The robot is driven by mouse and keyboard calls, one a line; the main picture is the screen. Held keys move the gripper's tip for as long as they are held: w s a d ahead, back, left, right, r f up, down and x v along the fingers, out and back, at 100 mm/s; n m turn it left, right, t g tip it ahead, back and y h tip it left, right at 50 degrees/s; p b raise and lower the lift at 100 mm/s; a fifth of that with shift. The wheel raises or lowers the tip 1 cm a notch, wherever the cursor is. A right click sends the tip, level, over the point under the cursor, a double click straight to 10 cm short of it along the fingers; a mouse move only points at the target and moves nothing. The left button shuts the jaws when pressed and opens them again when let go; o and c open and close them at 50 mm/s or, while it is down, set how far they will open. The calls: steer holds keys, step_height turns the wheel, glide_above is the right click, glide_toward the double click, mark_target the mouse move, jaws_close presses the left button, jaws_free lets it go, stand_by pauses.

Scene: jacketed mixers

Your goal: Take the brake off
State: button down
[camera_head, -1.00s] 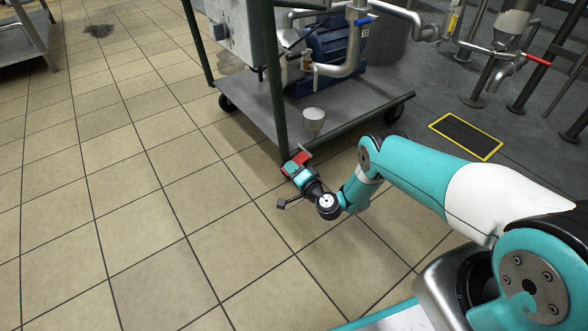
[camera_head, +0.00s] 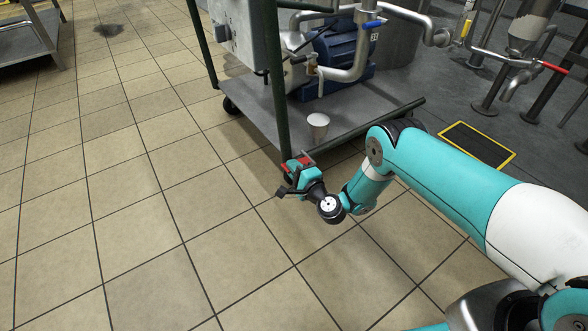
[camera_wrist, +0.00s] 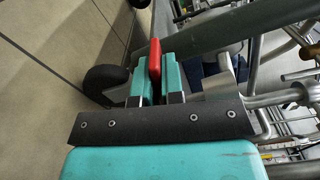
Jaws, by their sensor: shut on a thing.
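The red brake lever (camera_wrist: 155,58) stands between the two teal fingers of my gripper (camera_wrist: 157,80) in the wrist view. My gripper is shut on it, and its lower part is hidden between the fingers. In the head view my gripper (camera_head: 299,172) is low at the near corner of the green-framed cart (camera_head: 350,128), with a little red of the lever (camera_head: 287,166) showing at its tip. The caster at this corner is mostly hidden there. A dark wheel (camera_wrist: 104,82) shows left of the fingers in the wrist view.
The cart carries a blue motor (camera_head: 340,50), pipes and a white cup (camera_head: 318,122) near its edge. A green post (camera_head: 275,85) rises just above my gripper. Tiled floor to the left is clear. A yellow-edged floor drain (camera_head: 477,145) lies to the right.

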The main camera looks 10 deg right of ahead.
steer(key=shift+r, duration=0.15)
stand_by(0.3)
steer(key=c, duration=1.2)
jaws_free()
steer(key=shift+c, duration=0.2)
steer(key=p+v, duration=1.7)
steer(key=p, duration=0.2)
steer(key=shift+s+d, duration=0.15)
steer(key=shift+s, duration=0.05)
